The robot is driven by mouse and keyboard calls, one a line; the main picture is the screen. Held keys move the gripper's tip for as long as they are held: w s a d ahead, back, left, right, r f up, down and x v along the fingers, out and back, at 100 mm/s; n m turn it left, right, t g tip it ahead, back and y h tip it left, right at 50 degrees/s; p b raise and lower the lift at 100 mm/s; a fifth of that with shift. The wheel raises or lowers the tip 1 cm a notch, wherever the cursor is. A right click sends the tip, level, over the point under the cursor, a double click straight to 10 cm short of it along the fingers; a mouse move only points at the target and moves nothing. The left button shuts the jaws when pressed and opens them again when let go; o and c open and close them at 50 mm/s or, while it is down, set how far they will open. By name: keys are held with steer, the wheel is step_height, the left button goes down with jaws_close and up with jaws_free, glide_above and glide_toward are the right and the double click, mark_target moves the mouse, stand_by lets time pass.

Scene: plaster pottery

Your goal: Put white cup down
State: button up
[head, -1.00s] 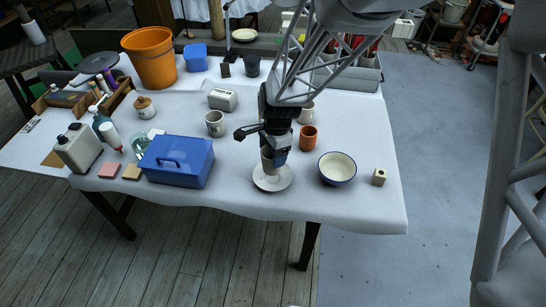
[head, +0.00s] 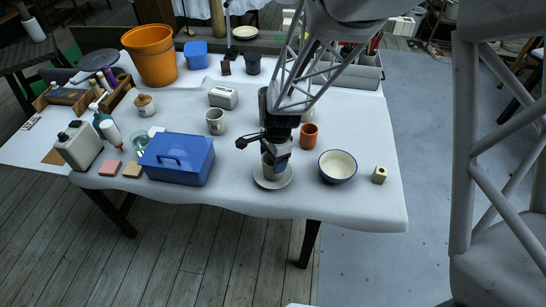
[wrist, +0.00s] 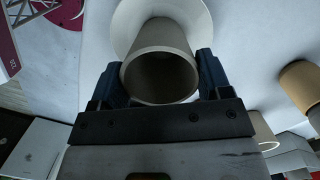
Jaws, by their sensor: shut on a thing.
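The white cup (wrist: 160,42) is between the two fingers of my gripper (wrist: 160,80) in the wrist view, with its open mouth facing the camera. My gripper is shut on it. In the head view my gripper (head: 275,158) hangs over a white saucer (head: 286,181), and the cup is mostly hidden behind the fingers. The saucer's rim (wrist: 124,22) also shows behind the cup in the wrist view. The cup is upright on or just above the saucer; I cannot tell if it touches.
A blue-rimmed white bowl (head: 338,166) and a terracotta cup (head: 309,136) stand to the right of my gripper. A blue toolbox (head: 178,160) is to the left, with a mug (head: 215,122) behind it. The front strip of table is clear.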

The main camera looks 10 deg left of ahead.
steer(key=shift+f, duration=0.2)
steer(key=o, duration=1)
steer(key=shift+r, duration=0.1)
steer(key=r, duration=0.8)
steer(key=w+d+r, duration=0.1)
steer(key=r, duration=0.3)
steer(key=shift+d+r, duration=0.1)
steer(key=shift+r, duration=0.15)
